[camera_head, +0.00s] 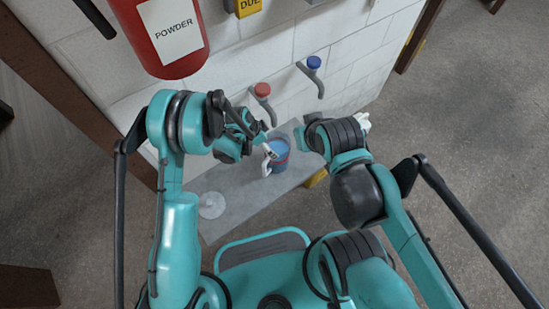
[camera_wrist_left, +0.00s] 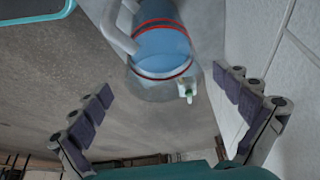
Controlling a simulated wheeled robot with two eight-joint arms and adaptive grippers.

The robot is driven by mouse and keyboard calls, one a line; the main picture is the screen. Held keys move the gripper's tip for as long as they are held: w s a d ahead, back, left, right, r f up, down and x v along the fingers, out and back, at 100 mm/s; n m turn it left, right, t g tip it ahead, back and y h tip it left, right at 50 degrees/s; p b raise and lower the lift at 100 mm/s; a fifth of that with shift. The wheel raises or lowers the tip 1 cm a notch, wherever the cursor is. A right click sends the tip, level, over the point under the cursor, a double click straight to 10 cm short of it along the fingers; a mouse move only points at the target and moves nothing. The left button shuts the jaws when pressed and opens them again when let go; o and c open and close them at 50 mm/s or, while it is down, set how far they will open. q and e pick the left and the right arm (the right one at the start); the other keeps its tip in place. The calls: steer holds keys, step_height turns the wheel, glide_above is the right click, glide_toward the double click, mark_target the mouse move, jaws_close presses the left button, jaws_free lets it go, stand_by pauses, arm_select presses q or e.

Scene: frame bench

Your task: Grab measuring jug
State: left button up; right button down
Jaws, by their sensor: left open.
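The measuring jug (camera_head: 279,160) is clear, with blue contents, red bands and a pale handle on its left. It stands on the grey bench (camera_head: 235,192) below the taps. In the left wrist view the jug (camera_wrist_left: 163,48) lies ahead at the top, cut off by the frame edge. My left gripper (camera_wrist_left: 164,85) has its fingers spread wide with nothing between the pads.
A red-topped tap (camera_head: 262,91) and a blue-topped tap (camera_head: 313,63) stick out from the white wall behind the jug. A red powder extinguisher (camera_head: 165,40) hangs at upper left. A small clear round thing (camera_head: 212,205) sits at the bench's left end.

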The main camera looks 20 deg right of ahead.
arm_select(q)
steer(key=b+x, duration=0.3)
steer(key=x, duration=0.3)
steer(key=shift+f, duration=0.15)
steer(key=shift+c, duration=1.3)
steer(key=shift+w, duration=0.1)
steer(key=c, duration=1.3)
steer(key=shift+c, duration=0.2)
steer(key=shift+d+r, duration=0.15)
steer(key=shift+r, duration=0.05)
